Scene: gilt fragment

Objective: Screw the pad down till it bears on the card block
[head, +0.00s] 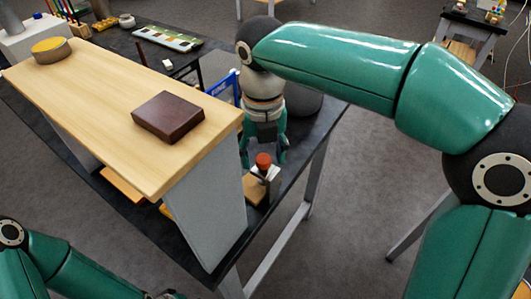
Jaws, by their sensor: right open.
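A small grey press (272,178) with an orange-red knob (263,160) on top stands on the dark table, right of the raised wooden shelf. A light tan block (254,188) shows low at the press's left side; I cannot tell whether it is the card block or part of the base. The pad cannot be made out. My right gripper (264,156) points down with its teal fingers open, spread either side of and just above the knob. My left arm is at the bottom left; only a sliver of what may be its gripper shows at the bottom edge.
The wooden shelf (105,95) on grey supports carries a dark brown box (168,117) and a round yellow-topped tin (50,50). Its right end stands close to the press. The dark table's (288,195) right edge is just beyond the press.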

